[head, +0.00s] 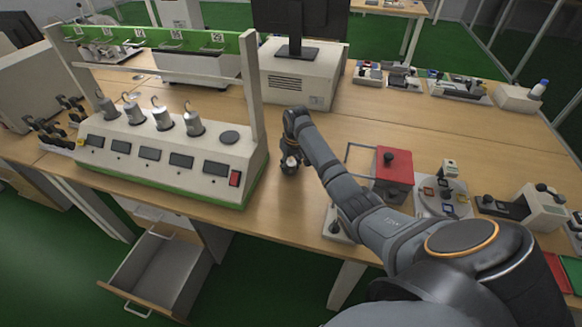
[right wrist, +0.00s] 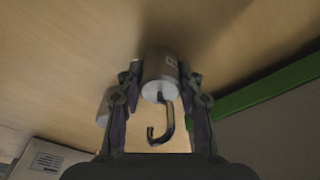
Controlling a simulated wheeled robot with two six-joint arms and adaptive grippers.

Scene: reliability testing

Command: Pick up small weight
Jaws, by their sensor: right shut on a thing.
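A small grey cylindrical weight (right wrist: 158,68) with a dark hook is between the fingers of my right gripper (right wrist: 160,84) in the right wrist view. The fingers are shut on its sides, and the hook points toward the camera. In the head view my right gripper (head: 290,165) is low over the wooden table, just right of the white test machine. The weight is mostly hidden there by the gripper. Several other hooked weights (head: 193,124) stand in a row on the machine. My left gripper is not in view.
The white and green test machine (head: 205,165) has a round empty pad (head: 229,137) at its right end. A red box device (head: 394,166) stands right of my arm. A computer case (head: 297,75) is behind. An open drawer (head: 160,270) juts out below the table.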

